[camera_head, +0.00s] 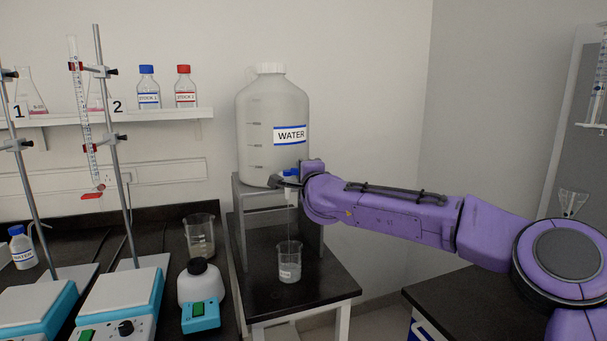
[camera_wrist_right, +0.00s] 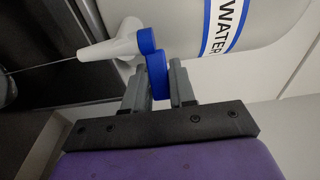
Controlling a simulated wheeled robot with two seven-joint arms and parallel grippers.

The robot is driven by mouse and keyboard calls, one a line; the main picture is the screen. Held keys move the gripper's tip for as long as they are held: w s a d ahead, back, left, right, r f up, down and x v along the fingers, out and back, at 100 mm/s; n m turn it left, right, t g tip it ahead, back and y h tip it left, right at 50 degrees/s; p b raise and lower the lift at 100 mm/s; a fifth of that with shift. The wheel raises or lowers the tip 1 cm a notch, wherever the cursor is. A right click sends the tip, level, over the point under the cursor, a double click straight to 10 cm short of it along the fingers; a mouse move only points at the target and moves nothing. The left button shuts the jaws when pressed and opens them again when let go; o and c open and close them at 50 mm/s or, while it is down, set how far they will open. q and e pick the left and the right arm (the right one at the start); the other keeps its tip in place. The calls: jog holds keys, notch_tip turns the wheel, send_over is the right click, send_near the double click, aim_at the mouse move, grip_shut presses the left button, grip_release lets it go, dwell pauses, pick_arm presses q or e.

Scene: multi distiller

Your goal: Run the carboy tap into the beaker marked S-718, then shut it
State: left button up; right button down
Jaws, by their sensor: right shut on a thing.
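The white carboy (camera_head: 258,115) labelled WATER stands on a grey stand (camera_head: 262,199). Its tap has a blue handle (camera_wrist_right: 155,72) and a pale spout (camera_wrist_right: 104,46). My right gripper (camera_head: 287,183) is shut on the blue handle; the wrist view shows the handle between its fingers (camera_wrist_right: 158,84). A thin stream (camera_wrist_right: 42,66) runs from the spout down to a glass beaker (camera_head: 289,268) under the tap. The beaker stands upright with some liquid in it; its label is too small to read. My left gripper is not in view.
The beaker stands on a small dark-topped table (camera_head: 325,284). A shelf (camera_head: 140,117) holds bottles and flasks.

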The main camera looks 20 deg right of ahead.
jog(key=shift+h, duration=0.3)
jog(key=c, duration=1)
grip_release()
jog(key=s+b, duration=0.1)
jog(key=s, duration=0.6)
jog(key=s+a+b, duration=0.1)
jog(key=s, duration=0.2)
jog(key=shift+s+b, duration=0.25)
jog(key=shift+b, duration=0.1)
